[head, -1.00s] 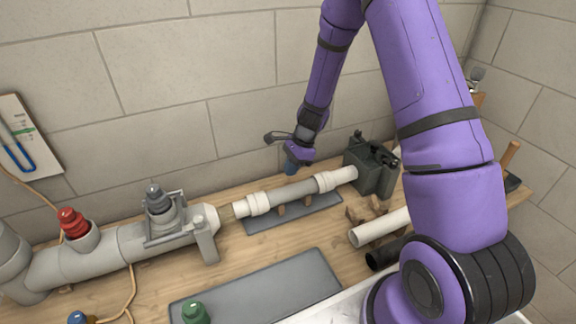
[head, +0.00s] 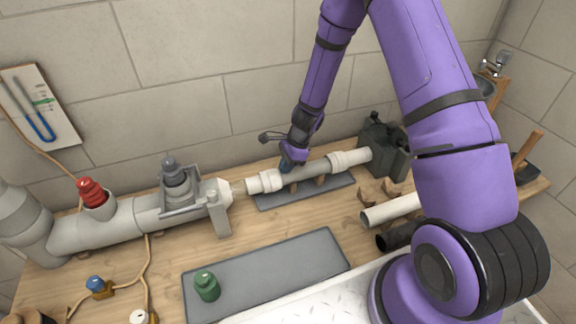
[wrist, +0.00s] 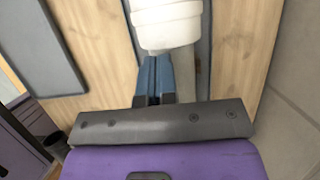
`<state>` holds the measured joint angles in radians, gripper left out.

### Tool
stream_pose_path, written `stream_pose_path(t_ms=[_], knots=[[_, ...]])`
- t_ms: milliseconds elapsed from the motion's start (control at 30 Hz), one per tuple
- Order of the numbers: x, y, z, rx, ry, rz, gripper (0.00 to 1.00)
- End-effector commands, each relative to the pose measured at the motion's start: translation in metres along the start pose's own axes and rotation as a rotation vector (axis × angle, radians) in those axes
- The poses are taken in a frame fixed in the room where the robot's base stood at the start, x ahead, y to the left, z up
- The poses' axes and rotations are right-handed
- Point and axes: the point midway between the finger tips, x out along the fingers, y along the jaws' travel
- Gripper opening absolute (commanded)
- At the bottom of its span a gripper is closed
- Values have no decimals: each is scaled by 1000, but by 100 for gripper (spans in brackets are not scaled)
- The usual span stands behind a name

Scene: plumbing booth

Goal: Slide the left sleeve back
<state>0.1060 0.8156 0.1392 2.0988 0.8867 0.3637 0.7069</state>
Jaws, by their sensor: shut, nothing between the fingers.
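The left sleeve (head: 266,181) is a white collar near the left end of the grey pipe piece (head: 312,171). A white right sleeve (head: 343,161) sits near the pipe's other end. My gripper (head: 287,166) is down at the pipe, just right of the left sleeve. In the wrist view, its blue fingers (wrist: 157,78) are together and empty. Their tips are at the edge of the left sleeve (wrist: 166,25), with the grey pipe (wrist: 203,70) beside them. I cannot tell whether they touch the sleeve.
A large grey pipe with a clamped valve (head: 176,185) stands at left. A dark green canister (head: 380,145) is beyond the pipe's right end. A grey mat (head: 270,272) with a green cap (head: 207,285) lies in front. Loose pipes (head: 392,210) lie at right.

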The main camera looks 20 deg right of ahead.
Motion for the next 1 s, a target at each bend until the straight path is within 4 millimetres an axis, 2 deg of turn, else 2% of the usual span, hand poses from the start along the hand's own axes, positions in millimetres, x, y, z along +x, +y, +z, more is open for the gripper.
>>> stream_pose_path(t_ms=[167, 500, 867, 1000], knots=[[1, 0, 3, -1, 0, 0, 0], [20, 0, 49, -2, 0, 1, 0], [19, 0, 49, 0, 0, 0, 0], [16, -2, 41, 0, 1, -1, 0]])
